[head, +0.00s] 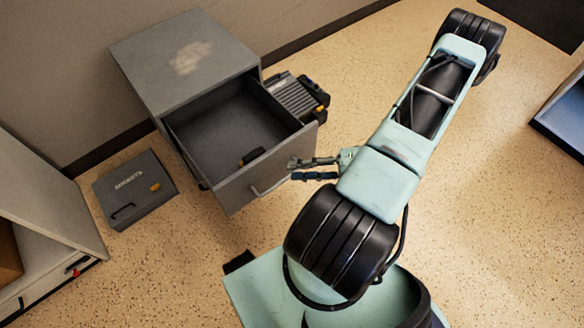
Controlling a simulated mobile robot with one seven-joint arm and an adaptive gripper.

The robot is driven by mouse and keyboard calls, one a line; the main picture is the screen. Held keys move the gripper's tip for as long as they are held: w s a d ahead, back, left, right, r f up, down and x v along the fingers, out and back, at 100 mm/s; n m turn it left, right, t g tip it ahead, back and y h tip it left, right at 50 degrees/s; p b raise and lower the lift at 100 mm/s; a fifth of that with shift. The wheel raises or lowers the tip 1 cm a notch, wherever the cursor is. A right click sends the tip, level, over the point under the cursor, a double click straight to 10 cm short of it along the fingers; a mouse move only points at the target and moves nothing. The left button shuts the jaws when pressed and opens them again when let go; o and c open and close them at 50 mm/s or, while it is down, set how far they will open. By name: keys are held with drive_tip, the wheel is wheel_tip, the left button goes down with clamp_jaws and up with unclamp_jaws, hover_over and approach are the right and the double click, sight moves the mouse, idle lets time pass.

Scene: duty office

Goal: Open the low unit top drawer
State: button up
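The low unit (185,62) is a grey metal cabinet against the wall at upper left in the head view. Its top drawer (232,186) is pulled well out, and its inside shows. A small dark item with a yellow part (252,156) lies in the drawer near the front. The drawer front has a pale bar handle (268,187). My gripper (293,170) is at the right end of the drawer front, close to the handle. Its two dark fingers are apart with a gap between them. I cannot tell whether a finger touches the handle.
A dark grey case (134,190) lies on the floor left of the unit. A ribbed dark case (297,97) stands right of it, behind the drawer. A grey shelf unit (40,215) is at far left.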

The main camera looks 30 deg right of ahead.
drive_tip(key=s+d, duration=0.3)
drive_tip(key=d, duration=0.2)
drive_tip(key=shift+s+r, duration=0.35)
drive_tip(key=shift+r, duration=0.1)
idle(0.8)
